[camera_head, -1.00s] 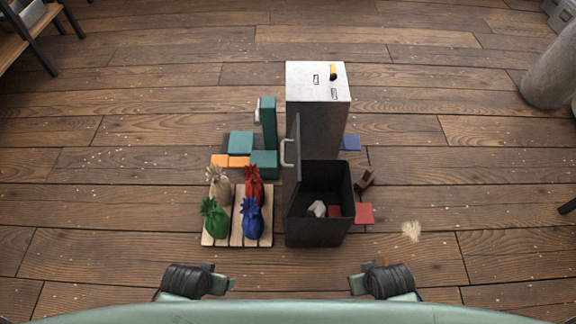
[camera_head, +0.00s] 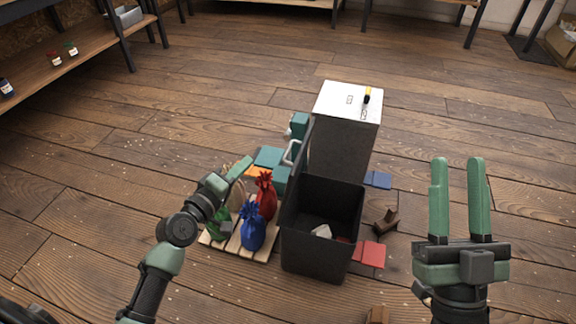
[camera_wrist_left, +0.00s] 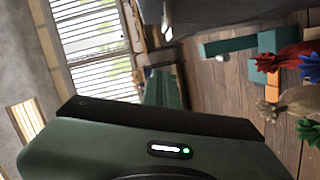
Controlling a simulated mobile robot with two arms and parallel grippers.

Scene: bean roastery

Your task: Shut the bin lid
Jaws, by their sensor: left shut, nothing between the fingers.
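The black bin (camera_head: 318,258) stands open on the floor with a few small pieces inside. Its lid (camera_head: 296,178) stands upright along the left edge, seen nearly edge-on, with a pale handle (camera_head: 289,152) on its left face. My left gripper (camera_head: 246,162) is shut and empty above the sacks, to the left of the lid and apart from it. Its fingers also show in the left wrist view (camera_wrist_left: 165,88). My right gripper (camera_head: 458,162) is open and empty, raised to the right of the bin.
A pallet (camera_head: 233,248) with red (camera_head: 265,200), blue (camera_head: 252,232), green and tan sacks stands left of the bin. A tall grey cabinet (camera_head: 342,140) stands behind it. A red pad (camera_head: 370,254) and brown piece (camera_head: 386,221) lie right. Floor farther right is clear.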

